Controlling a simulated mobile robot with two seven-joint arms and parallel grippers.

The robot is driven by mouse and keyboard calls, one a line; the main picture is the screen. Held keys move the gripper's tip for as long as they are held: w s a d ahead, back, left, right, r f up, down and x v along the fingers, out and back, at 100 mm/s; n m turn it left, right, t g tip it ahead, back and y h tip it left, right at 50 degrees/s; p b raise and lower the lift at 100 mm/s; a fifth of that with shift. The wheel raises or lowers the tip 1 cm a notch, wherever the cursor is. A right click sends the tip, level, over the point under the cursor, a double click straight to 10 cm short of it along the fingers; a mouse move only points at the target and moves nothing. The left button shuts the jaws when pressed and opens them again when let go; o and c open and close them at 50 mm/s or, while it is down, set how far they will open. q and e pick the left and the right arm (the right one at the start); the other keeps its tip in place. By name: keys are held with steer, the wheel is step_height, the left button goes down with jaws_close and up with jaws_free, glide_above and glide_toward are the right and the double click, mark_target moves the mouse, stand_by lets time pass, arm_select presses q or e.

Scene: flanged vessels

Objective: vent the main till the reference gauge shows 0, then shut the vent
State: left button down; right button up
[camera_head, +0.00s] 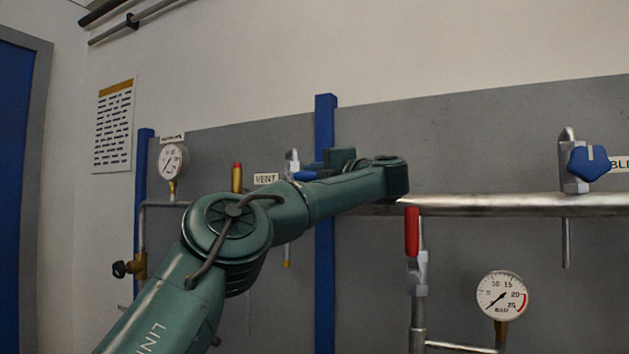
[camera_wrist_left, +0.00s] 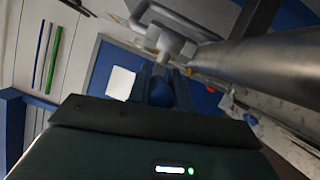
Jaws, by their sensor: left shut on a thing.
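The vent valve (camera_head: 292,160) stands beside the VENT label (camera_head: 266,179), partly hidden by my left arm. Its blue handle (camera_head: 305,175) lies about level, pointing right. My left gripper (camera_head: 318,171) is shut on this handle; in the left wrist view the fingers (camera_wrist_left: 162,88) close around a blue piece, with the grey valve body (camera_wrist_left: 170,42) beyond. My right gripper is out of view.
A steel pipe (camera_head: 500,205) runs across the grey panel. A red-handled valve (camera_head: 412,232) stands below it, and a blue-knobbed valve (camera_head: 587,162) is at the right. A brass valve with black knob (camera_head: 121,269) is at lower left. A blue post (camera_head: 325,125) stands behind my arm.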

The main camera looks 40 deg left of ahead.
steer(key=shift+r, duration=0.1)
arm_select(q)
steer(key=c, duration=1.4)
jaws_free()
steer(key=shift+f, duration=0.1)
steer(key=shift+o, duration=0.7)
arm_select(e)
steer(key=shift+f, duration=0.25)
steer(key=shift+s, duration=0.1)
arm_select(q)
steer(key=shift+d, duration=0.3)
steer(key=s+d+f+b, duration=0.1)
steer(key=s+d+b, duration=0.1)
steer(key=d, duration=1)
steer(key=shift+d+b, duration=0.2)
steer(key=shift+b, duration=0.25)
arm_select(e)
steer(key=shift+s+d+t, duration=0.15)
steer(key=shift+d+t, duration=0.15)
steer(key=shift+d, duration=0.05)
